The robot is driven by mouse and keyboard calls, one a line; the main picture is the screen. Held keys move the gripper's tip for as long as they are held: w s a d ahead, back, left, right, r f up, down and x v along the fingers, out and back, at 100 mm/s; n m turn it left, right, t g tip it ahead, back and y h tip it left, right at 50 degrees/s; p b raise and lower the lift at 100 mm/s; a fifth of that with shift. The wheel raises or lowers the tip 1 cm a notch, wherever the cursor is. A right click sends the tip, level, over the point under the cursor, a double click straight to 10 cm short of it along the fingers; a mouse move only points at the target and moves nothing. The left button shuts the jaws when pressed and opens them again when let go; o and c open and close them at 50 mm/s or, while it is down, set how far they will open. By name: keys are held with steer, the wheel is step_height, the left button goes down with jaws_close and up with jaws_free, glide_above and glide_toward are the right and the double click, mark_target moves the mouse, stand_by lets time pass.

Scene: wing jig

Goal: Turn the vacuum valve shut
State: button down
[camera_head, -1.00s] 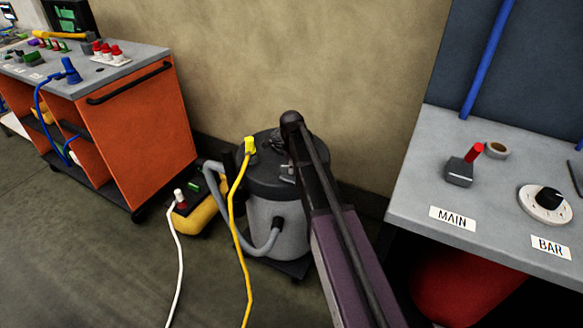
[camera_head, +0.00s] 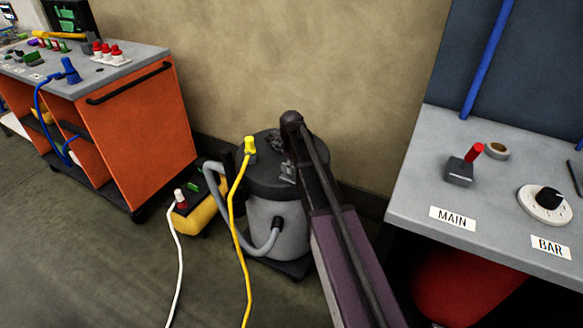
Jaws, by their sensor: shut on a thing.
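The drum vacuum (camera_head: 276,212), grey with a black lid, stands on the floor by the wall. My gripper (camera_head: 284,172) is small and dark over its lid, partly behind my arm. It is shut on a small part at the lid, seemingly the vacuum valve. The jaws and my arm hide that part, so its handle and angle cannot be made out. A grey hose (camera_head: 216,185) curves along the drum's left side.
A yellow plug (camera_head: 249,146) with a yellow cable stands just left of the lid. A yellow box (camera_head: 196,216) with a white cable is on the floor. The orange cart (camera_head: 150,130) is left; the grey bench (camera_head: 420,190) with a red lever (camera_head: 473,152) is right.

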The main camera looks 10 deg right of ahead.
steer(key=shift+s, duration=0.1)
steer(key=c, duration=0.6)
jaws_free()
steer(key=shift+n, duration=0.4)
